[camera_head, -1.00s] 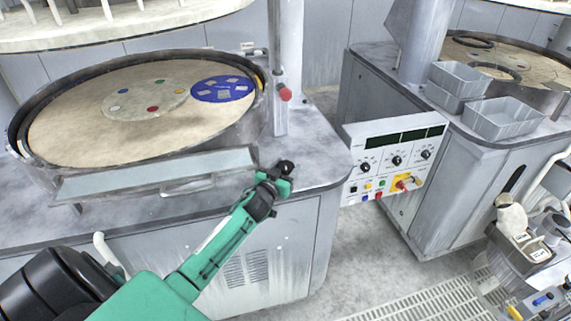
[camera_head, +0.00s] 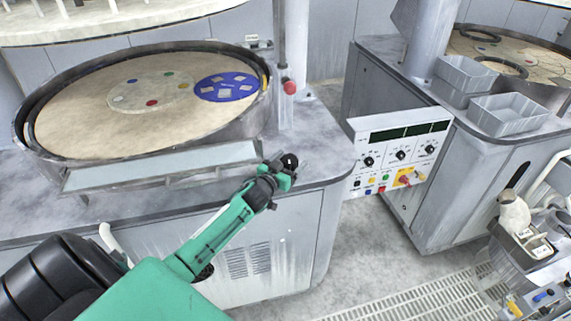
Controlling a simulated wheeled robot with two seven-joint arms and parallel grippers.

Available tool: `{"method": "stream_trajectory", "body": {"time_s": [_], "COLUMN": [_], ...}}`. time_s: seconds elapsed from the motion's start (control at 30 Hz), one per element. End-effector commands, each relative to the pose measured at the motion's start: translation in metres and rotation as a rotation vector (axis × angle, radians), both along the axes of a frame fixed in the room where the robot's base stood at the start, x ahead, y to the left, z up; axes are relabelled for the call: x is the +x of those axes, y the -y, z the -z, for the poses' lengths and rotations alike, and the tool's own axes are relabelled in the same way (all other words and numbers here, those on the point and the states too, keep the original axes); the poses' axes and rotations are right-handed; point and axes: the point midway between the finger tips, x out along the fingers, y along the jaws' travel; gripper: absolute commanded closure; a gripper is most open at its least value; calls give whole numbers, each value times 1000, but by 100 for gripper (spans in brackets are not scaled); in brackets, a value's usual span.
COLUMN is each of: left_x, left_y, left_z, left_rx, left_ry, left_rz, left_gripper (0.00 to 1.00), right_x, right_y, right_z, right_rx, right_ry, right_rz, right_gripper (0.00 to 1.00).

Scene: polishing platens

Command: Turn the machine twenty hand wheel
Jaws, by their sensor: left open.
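My left gripper (camera_head: 283,166) is open and empty, at the end of my green arm. It appears over the right front part of the near machine's grey top (camera_head: 318,166). A red round knob (camera_head: 289,88) sits on the upright post behind and above the gripper in the picture. No part is clearly marked as the machine twenty hand wheel, so I cannot tell whether this knob is it. The gripper appears apart from the knob. The near machine's round platen (camera_head: 75,125) carries a blue disc (camera_head: 226,87) at its right. My right gripper is not in view.
A control box (camera_head: 400,152) with dials and coloured buttons stands right of the near machine. Grey bins (camera_head: 508,113) rest on the second machine. A slotted floor grate (camera_head: 400,302) lies in front. Bare floor shows between the machines.

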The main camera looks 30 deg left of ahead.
Motion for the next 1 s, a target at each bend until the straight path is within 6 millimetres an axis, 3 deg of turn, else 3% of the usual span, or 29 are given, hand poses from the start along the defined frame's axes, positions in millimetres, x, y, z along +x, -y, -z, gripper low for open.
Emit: {"method": "stream_trajectory", "body": {"time_s": [0.17, 0.7, 1.0], "left_x": [-14, -104, -134], "left_y": [0, 1, 2], "left_z": [3, 4, 2], "left_rx": [0, 0, 0], "left_ry": [-1, -2, -1], "left_rz": [1, 0, 0], "left_gripper": [25, 25, 25], "right_x": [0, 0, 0], "right_y": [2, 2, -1], "right_z": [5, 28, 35], "right_rx": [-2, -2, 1], "right_ry": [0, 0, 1], "right_rz": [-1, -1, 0], "right_gripper": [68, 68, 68]}}
